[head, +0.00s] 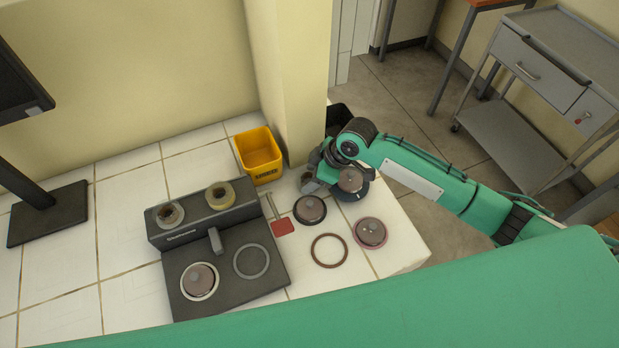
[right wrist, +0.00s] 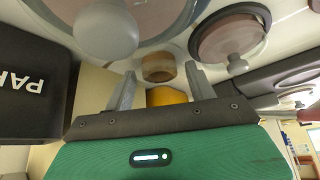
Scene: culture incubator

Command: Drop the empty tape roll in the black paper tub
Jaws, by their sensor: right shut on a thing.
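My right gripper (head: 312,183) is over the right part of the tiled counter, beside the wall pillar, and partly covered by its own wrist. In the right wrist view its two grey fingers (right wrist: 160,74) are closed on a small brown empty tape roll (right wrist: 158,67). The black paper tub (head: 340,113) stands behind my right wrist in the head view, mostly hidden by it. In the right wrist view the tub (right wrist: 30,95) is at the left, with white letters "PA" showing, apart from the roll. My left gripper is not in view.
A yellow tub (head: 259,154) stands left of the pillar (head: 296,80). A dark two-level stand (head: 222,265) holds rolls and a knobbed lid. Several round lids and a brown ring (head: 329,250) lie on the counter (head: 395,255), near a red-ended tool (head: 282,227).

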